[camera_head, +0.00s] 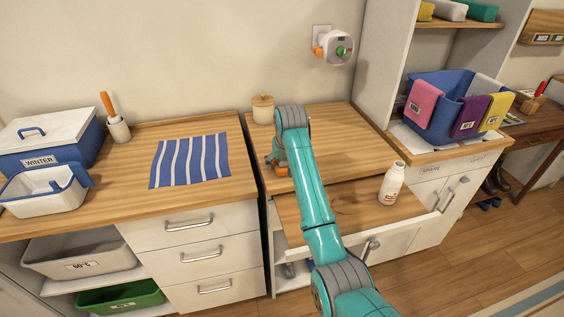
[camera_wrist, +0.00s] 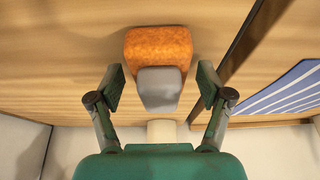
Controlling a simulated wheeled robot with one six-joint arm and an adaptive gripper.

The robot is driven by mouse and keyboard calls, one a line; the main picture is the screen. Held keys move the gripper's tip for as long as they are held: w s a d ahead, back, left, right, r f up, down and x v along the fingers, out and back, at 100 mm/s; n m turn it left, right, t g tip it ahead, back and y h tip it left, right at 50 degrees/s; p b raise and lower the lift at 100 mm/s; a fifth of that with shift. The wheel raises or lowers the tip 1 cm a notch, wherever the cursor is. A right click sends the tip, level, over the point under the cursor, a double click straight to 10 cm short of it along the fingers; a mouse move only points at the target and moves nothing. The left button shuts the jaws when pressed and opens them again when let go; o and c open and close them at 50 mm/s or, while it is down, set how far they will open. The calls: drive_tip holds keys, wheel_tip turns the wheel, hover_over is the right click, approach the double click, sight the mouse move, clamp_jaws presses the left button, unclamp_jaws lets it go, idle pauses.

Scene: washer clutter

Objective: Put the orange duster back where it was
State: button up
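The orange duster (camera_wrist: 158,45), an orange block with a grey part (camera_wrist: 160,88) on it, lies on the wooden counter in the wrist view. In the head view only a little orange (camera_head: 281,171) shows beside my arm, which hides the rest. My gripper (camera_wrist: 161,85) is over it with its two fingers apart, one on each side of the grey part. Gaps show between the fingers and the grey part. A pale piece (camera_wrist: 162,132) shows below the grey part in the wrist view; I cannot tell whether it belongs to the duster.
A lidded jar (camera_head: 263,110) stands behind my gripper. A white bottle (camera_head: 391,184) stands on the lower wooden surface to the right. A striped cloth (camera_head: 190,160) lies left, near a cup (camera_head: 118,130) holding an orange-handled item. A blue basket (camera_head: 432,125) with cloths stands right.

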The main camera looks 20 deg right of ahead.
drive_tip(key=v, duration=1.2)
drive_tip(key=shift+s+r, duration=0.15)
